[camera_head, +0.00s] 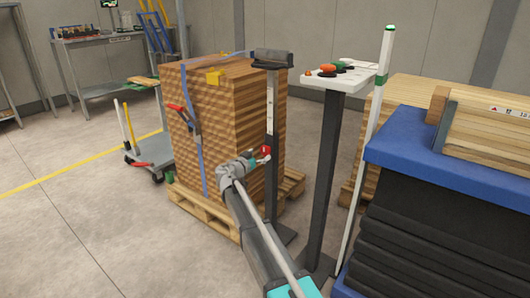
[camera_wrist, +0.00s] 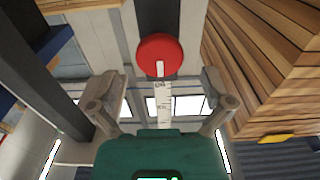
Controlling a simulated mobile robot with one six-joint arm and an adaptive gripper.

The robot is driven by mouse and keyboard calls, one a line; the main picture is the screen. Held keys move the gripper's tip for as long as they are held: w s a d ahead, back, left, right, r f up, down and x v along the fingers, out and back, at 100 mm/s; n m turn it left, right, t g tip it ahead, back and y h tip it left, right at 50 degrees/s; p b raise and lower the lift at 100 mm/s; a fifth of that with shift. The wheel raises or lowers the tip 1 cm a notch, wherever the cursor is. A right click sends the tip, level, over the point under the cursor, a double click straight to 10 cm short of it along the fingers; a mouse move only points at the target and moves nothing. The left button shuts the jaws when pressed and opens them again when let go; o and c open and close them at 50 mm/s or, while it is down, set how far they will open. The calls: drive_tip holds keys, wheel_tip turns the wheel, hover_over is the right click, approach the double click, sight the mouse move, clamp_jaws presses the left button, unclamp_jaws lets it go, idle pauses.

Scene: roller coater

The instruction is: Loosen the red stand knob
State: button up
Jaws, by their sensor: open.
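The red stand knob (camera_wrist: 159,52) is a round red disc on a dark upright post with a white scale strip (camera_wrist: 163,105), seen in the wrist view at upper middle. In the head view the knob (camera_head: 265,150) is small and partly hidden by my gripper, on the dark stand post (camera_head: 271,190) in front of the wood stack. My gripper (camera_wrist: 160,92) is open, its two fingers spread left and right below the knob in the wrist picture. Nothing is between the fingers but the view of the strip. In the head view my gripper (camera_head: 258,161) is close to the knob; contact cannot be told.
A strapped wood stack (camera_head: 225,120) on a pallet (camera_head: 205,212) stands just behind the post. A second stand with a white top (camera_head: 345,75) and a tall white-green pole (camera_head: 372,130) are to the right. A blue-topped black unit (camera_head: 440,165) fills the right; open floor (camera_head: 90,235) lies left.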

sight(264, 151)
drive_tip(key=shift+x, duration=1.75)
drive_tip(key=c, duration=1.1)
